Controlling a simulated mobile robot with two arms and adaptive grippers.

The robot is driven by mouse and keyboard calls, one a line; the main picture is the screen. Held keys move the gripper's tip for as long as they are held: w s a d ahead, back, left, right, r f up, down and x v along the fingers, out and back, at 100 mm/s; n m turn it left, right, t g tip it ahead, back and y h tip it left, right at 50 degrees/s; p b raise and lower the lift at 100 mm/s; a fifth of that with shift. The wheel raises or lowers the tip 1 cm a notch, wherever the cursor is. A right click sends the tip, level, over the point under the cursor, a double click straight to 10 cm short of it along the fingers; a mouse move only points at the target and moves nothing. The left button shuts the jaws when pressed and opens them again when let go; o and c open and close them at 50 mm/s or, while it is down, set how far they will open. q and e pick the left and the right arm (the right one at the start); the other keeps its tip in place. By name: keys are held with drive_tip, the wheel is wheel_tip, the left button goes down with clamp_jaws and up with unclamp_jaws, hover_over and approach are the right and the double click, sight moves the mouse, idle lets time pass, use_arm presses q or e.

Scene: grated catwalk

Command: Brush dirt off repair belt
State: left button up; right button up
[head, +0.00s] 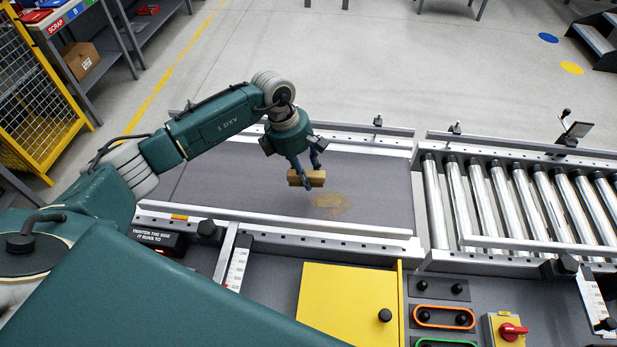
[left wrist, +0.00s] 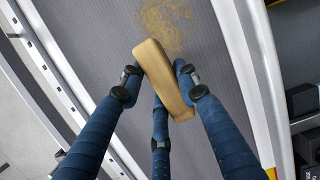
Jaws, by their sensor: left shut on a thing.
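The repair belt (head: 240,188) is a dark grey belt between metal side rails in the head view. A tan patch of dirt (head: 331,204) lies on it near its right end. My left gripper (head: 307,178) is shut on a tan brush block (head: 314,178), just up and left of the dirt in the head view. In the left wrist view the blue fingers grip the block (left wrist: 164,80), and the dirt (left wrist: 165,25) shows beyond its far end. Bristles are hidden, and I cannot tell whether the block touches the belt. My right gripper is not in view.
A roller conveyor (head: 520,200) adjoins the belt's right end. Metal guide rails (head: 300,225) edge the belt. In front are a yellow panel (head: 345,300) with a black knob, a red rotary switch (head: 512,331) and a black labelled box (head: 158,240). A yellow cage (head: 40,90) stands at left.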

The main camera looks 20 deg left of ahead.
use_arm(q)
drive_tip(key=shift+p+v, duration=0.35)
drive_tip(key=shift+v, duration=0.55)
drive_tip(key=shift+w+d+r, duration=0.1)
drive_tip(key=shift+d+r, duration=0.05)
drive_tip(key=shift+r, duration=0.6)
